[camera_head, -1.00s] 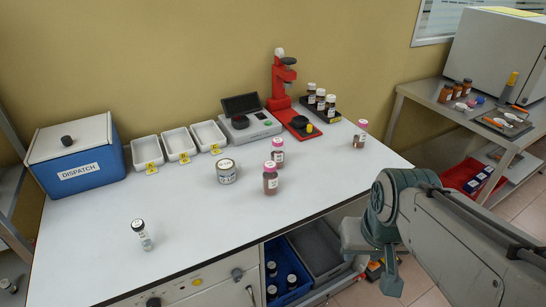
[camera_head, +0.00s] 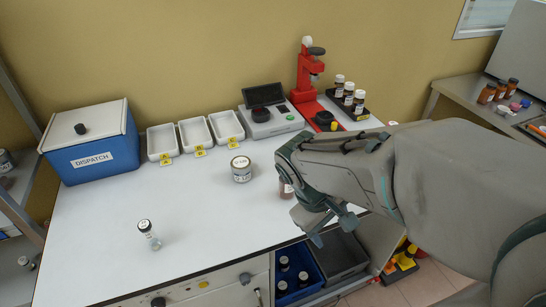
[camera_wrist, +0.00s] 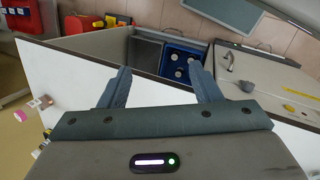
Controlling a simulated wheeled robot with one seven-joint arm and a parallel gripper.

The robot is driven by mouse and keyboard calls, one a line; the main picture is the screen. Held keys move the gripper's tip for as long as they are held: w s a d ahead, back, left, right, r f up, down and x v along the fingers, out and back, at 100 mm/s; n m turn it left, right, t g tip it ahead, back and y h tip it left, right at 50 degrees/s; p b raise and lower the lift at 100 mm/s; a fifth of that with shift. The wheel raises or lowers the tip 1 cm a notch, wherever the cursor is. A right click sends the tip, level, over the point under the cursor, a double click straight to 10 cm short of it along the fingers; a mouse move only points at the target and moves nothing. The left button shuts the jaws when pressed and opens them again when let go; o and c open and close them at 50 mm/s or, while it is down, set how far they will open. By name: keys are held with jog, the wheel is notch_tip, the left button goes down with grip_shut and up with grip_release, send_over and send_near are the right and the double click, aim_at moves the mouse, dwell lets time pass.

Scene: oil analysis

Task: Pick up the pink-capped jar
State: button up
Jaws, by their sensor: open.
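In the head view, a brown jar body (camera_head: 286,189) with a pale label shows on the white bench beside my arm; its top is hidden behind the arm. In the wrist view, a pink-capped jar (camera_wrist: 40,102) shows at the left edge of the bench, well to the left of my fingers. My gripper (camera_head: 336,226) is over the bench's front edge, right of and nearer than the brown jar. In the wrist view, my gripper (camera_wrist: 160,67) is open, with nothing between its fingers.
A grey-lidded tin (camera_head: 241,170) stands left of the brown jar. White trays (camera_head: 194,134), an instrument (camera_head: 270,121) and a red stand (camera_head: 305,82) line the back. A blue bin (camera_head: 298,272) with bottles sits below the bench.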

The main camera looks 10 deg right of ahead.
jog(key=w+d+r+n+t+h+p, duration=0.1)
jog(key=w+r+n+t+h+p, duration=0.15)
jog(key=w+n+h, duration=0.65)
jog(key=w+a+r+n+t+p, duration=0.1)
jog(key=w+a+n+t+p, duration=0.1)
jog(key=w+a+n+t, duration=0.9)
notch_tip(320, 180, down, 8)
jog(key=s+d+n, duration=0.1)
jog(key=s+n, duration=0.1)
jog(key=s, duration=0.1)
jog(key=shift+g, duration=0.35)
jog(key=p+x, duration=0.2)
jog(key=x, duration=0.5)
jog(key=shift+w+d+r, duration=0.1)
jog(key=shift+w+d, duration=0.05)
grip_shut()
